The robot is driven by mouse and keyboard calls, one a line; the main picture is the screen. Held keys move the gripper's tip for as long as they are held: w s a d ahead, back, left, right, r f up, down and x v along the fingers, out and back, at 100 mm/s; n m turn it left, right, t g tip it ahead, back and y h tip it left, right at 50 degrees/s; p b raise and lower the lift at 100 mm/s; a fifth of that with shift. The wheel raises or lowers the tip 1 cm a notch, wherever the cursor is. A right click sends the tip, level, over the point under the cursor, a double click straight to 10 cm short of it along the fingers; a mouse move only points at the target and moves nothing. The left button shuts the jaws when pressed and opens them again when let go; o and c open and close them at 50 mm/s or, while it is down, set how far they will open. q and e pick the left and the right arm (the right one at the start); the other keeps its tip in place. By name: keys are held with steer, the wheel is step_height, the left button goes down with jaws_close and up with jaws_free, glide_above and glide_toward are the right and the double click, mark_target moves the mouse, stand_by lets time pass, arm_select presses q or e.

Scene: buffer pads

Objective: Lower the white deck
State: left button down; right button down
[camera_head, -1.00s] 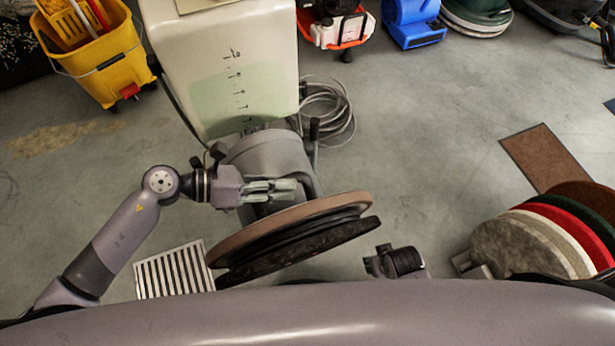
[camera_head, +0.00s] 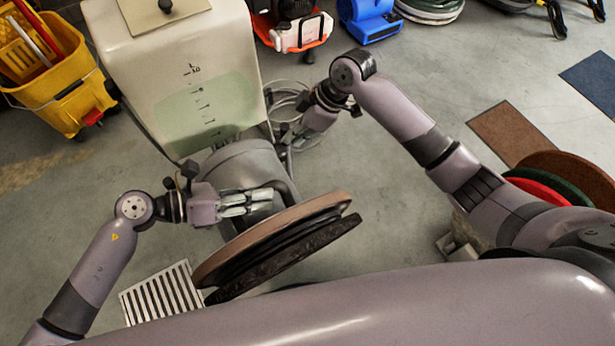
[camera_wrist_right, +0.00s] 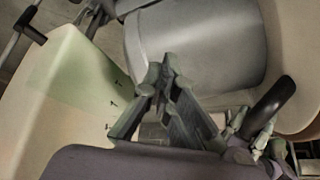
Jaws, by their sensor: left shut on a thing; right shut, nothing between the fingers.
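The white machine (camera_head: 175,70) has a pale tank, a grey motor housing (camera_head: 243,165) and a round deck (camera_head: 275,235) with a tan rim and dark underside. The deck stands tilted up, its right side higher in the head view. My left gripper (camera_head: 262,201) is shut beside the housing, above the deck; its fingers hide the part it holds, apparently the machine's dark bar. My right gripper (camera_head: 300,136) is shut and empty beside the housing's right side. In the right wrist view, its fingertips (camera_wrist_right: 163,78) meet in front of the housing (camera_wrist_right: 195,45), near a dark grip (camera_wrist_right: 272,100).
A slatted grate (camera_head: 160,293) lies at lower left. A yellow mop bucket (camera_head: 65,85) stands at upper left. A coiled hose (camera_head: 287,105) lies behind my right gripper. Coloured pads (camera_head: 560,180) are at right, partly behind my right arm. A blue blower (camera_head: 370,20) stands at the back.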

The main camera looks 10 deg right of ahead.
arm_select(q)
steer(key=shift+w, duration=0.1)
steer(key=shift+r, duration=0.1)
arm_select(e)
steer(key=s+d+r+n+g+h, duration=0.1)
steer(key=s+r+n+g, duration=0.15)
steer(key=r, duration=0.25)
steer(key=s+d+r+n+g+h, duration=0.1)
steer(key=s+r+n+g, duration=0.1)
steer(key=r+n+g, duration=0.3)
steer(key=s+a+f+m, duration=0.1)
steer(key=s+a+f, duration=0.1)
steer(key=s+f, duration=0.6)
steer(key=shift+f+t, duration=0.3)
steer(key=shift+t, duration=0.05)
